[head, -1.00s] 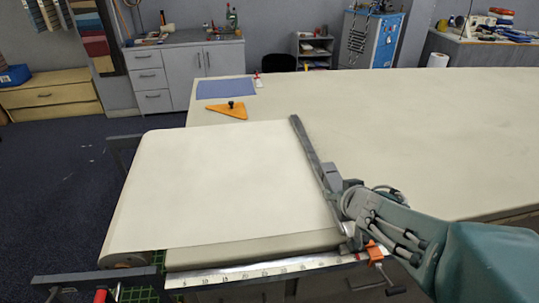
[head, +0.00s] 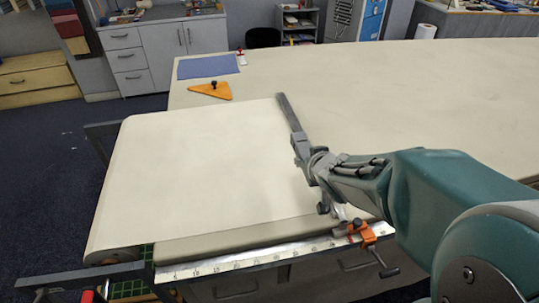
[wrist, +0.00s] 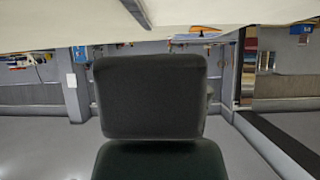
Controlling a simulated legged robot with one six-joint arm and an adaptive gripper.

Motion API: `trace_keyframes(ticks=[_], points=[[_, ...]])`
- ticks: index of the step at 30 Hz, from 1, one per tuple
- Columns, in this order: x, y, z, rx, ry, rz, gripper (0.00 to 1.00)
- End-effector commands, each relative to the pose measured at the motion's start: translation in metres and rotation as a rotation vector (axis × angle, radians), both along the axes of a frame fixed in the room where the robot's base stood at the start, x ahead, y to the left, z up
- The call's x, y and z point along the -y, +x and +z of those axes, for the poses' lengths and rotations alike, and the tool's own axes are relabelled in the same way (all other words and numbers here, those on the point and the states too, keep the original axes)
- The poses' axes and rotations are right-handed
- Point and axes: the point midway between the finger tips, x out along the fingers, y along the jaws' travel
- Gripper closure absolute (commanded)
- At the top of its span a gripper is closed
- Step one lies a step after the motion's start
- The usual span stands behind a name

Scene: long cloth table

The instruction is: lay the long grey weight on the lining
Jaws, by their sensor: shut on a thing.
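The long grey weight (head: 287,112) is a slim dark bar in my gripper. Its far end shows along the right edge of the lining. My gripper (head: 302,152) is shut on it and hides its middle; the near part is mostly behind my arm. I cannot tell whether the bar touches the cloth. The lining (head: 210,170) is a cream sheet spread from the roll at the left over the table's near left part. In the wrist view, a dark bar (wrist: 134,10), probably the weight, crosses the cream cloth at the top.
An orange clamp (head: 361,233) and a white ruler strip (head: 240,259) are at the table's near edge. An orange triangle (head: 212,90) and a blue sheet (head: 208,66) lie beyond the lining. The table (head: 400,100) is bare to the right.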

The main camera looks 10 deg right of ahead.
Motion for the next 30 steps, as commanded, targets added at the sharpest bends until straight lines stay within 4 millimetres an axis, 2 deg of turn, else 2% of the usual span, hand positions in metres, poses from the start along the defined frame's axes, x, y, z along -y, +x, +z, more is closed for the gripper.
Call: trace_keyframes(ticks=[17, 24, 30], points=[[-0.030, 0.041, -0.021, 0.003, 0.000, 0.001, 1.00], [-0.046, 0.061, -0.054, 0.000, 0.001, 0.001, 1.00], [-0.054, 0.073, -0.070, 0.004, 0.000, 0.000, 1.00]])
